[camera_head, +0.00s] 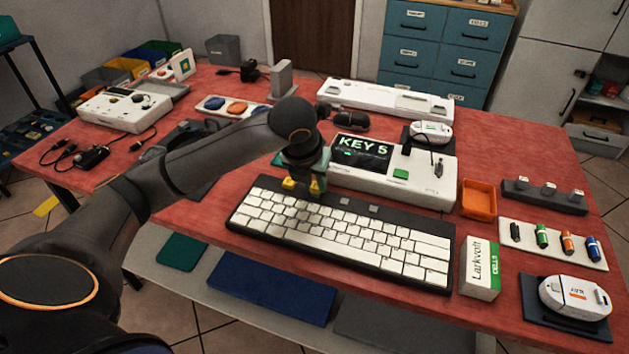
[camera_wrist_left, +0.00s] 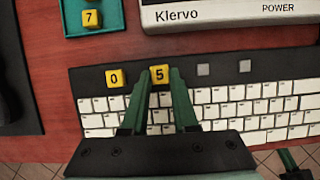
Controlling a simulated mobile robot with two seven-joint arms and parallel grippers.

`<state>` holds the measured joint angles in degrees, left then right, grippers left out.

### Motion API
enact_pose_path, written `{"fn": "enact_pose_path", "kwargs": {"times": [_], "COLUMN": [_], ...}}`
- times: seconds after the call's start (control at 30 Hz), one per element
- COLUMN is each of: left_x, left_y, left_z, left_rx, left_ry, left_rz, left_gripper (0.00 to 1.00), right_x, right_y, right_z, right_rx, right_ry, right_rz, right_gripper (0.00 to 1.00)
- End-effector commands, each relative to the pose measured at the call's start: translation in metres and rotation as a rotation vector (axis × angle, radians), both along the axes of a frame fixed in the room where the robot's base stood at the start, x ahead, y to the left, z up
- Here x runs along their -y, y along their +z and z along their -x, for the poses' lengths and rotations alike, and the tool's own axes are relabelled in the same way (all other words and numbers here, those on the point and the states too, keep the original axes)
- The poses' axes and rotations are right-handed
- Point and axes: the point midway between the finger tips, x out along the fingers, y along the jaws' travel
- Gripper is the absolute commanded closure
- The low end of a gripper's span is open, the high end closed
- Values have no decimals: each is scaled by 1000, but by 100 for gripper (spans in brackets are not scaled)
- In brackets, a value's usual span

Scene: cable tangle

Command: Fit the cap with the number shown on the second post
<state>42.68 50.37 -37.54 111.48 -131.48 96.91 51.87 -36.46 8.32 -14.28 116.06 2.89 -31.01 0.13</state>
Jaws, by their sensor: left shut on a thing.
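The display (camera_head: 362,150) on the white unit reads "KEY 5". The keyboard (camera_head: 341,237) has a row of posts along its back edge. A yellow cap marked 0 (camera_wrist_left: 114,78) sits at the leftmost post. A yellow cap marked 5 (camera_wrist_left: 160,74) is at the second place from the left, between my left gripper's fingertips (camera_wrist_left: 160,80). The left gripper (camera_head: 303,185) is shut on that cap, pointing down over the keyboard's back left. Its post is hidden, and I cannot tell whether the cap is fully down. Two grey posts (camera_wrist_left: 203,69) (camera_wrist_left: 245,66) to the right are bare.
A teal tray (camera_wrist_left: 73,30) behind the keyboard holds a yellow cap marked 7 (camera_wrist_left: 91,18). The white unit (camera_head: 428,178) labelled Klervo stands close behind the keyboard. An orange tray (camera_head: 478,199) and a Larkvolt box (camera_head: 481,267) stand to the right.

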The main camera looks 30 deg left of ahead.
Motion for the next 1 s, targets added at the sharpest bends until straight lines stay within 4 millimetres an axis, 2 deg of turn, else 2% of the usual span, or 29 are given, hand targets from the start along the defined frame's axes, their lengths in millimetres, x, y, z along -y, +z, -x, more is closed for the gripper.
{"fn": "enact_pose_path", "kwargs": {"times": [1.0], "left_x": [0], "left_y": [-10], "left_z": [0], "left_rx": [0], "left_ry": [0], "left_rz": [0], "left_gripper": [100], "right_x": [-1], "right_y": [-8], "right_z": [-1], "right_rx": [4], "right_ry": [0], "right_rz": [-2], "right_gripper": [100]}}
